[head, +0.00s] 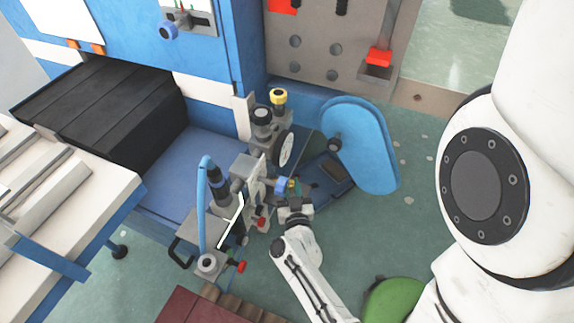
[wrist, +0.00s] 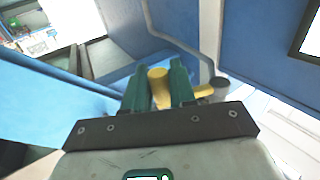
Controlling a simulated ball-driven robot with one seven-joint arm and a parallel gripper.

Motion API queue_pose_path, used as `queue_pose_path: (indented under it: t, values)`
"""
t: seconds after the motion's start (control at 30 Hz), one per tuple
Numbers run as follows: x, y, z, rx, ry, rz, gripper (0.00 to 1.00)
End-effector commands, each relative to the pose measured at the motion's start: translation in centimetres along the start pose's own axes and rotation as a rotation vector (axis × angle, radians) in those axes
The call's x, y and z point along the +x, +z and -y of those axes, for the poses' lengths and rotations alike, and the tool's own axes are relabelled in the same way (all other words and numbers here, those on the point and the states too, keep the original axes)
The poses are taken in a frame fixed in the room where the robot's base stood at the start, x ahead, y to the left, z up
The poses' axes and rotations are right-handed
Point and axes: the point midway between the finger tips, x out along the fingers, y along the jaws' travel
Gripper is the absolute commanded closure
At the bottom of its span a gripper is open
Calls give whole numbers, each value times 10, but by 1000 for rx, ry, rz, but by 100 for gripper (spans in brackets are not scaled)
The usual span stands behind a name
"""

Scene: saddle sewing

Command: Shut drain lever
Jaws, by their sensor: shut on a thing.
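A yellow lever (wrist: 159,88) stands between the two green fingers of my gripper (wrist: 160,90) in the wrist view. My gripper is shut on it. A yellow arm (wrist: 203,91) shows to the right of the fingers and runs to a dark round cap (wrist: 219,82). In the head view my gripper (head: 292,190) is low, at the right side of the grey valve and filter assembly. The lever is mostly hidden there by the gripper, and its exact angle cannot be told.
Red-handled parts (head: 240,266) and a blue hose (head: 202,195) are on the assembly left of my gripper. A blue rounded guard (head: 360,145) stands to the right. A green round object (head: 395,300) lies at the bottom. Open green floor (head: 430,215) is at right.

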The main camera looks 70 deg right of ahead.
Motion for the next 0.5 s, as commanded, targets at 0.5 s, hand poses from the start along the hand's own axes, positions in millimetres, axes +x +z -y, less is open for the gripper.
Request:
queue_pose_path:
  t: [0.5]
  values:
    - [-20, 0, 6, 1, 303, -1, 100]
